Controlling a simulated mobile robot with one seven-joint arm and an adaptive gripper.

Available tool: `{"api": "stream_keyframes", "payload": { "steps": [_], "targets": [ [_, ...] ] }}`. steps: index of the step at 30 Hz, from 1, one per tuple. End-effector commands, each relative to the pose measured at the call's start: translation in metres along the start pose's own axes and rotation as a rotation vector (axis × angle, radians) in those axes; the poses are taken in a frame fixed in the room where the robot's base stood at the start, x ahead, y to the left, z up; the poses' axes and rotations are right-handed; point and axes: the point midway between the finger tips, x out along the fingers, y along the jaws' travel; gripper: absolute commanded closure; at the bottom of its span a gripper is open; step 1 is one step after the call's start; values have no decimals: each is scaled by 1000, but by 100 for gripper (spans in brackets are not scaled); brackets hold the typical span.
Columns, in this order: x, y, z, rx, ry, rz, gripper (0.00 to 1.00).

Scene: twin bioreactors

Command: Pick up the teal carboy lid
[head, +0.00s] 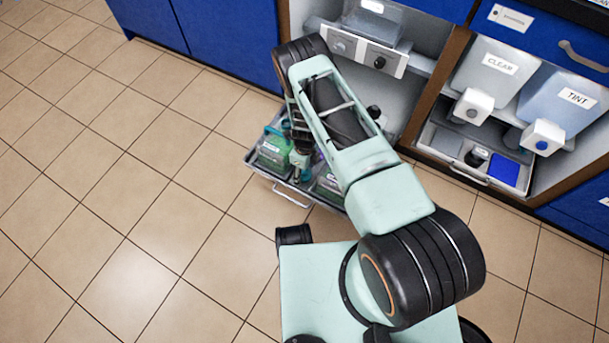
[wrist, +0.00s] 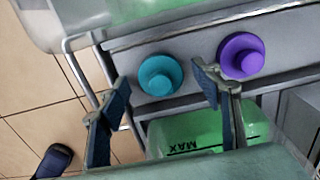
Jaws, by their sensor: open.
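The teal carboy lid (wrist: 160,75) is a round disc with a raised knob, lying on a grey surface in the wrist view. My gripper (wrist: 161,80) is open, with one finger to the left of the teal lid and the other to its right. The lid appears between the fingertips; I see no contact, and the height gap is hard to tell. In the head view my gripper (head: 300,172) is low over the pulled-out drawer, and my arm hides much of that area. I cannot make out the teal lid there.
A purple lid (wrist: 241,56) lies just right of the right finger. A green carboy (wrist: 205,132) marked MAX is at the bottom of the wrist view. The open drawer (head: 262,178) holds green containers (head: 272,152). Tiled floor (head: 120,190) is clear to the left.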

Motion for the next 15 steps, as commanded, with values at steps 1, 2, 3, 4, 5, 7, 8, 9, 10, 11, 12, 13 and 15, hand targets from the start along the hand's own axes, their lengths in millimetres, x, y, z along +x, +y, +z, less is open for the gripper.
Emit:
{"api": "stream_keyframes", "payload": {
  "steps": [1, 2, 3, 4, 5, 7, 8, 9, 10, 11, 12, 13, 15],
  "targets": [
    [4, 0, 0, 0, 0, -1, 41],
    [4, 0, 0, 0, -1, -1, 41],
    [3, -1, 0, 0, -1, -1, 41],
    [3, -1, 0, 0, -1, -1, 41],
    [2, 0, 0, 0, -1, -1, 41],
    [2, 0, 0, 0, -1, -1, 42],
    [2, 0, 0, 0, -1, -1, 46],
    [2, 0, 0, 0, -1, -1, 50],
    [2, 0, 0, 0, -1, -1, 53],
    [2, 0, 0, 0, 0, -1, 57],
    [2, 0, 0, 0, 0, -1, 61],
    [2, 0, 0, 0, 0, -1, 64],
    [2, 0, 0, 0, 0, -1, 72]
  ]
}}
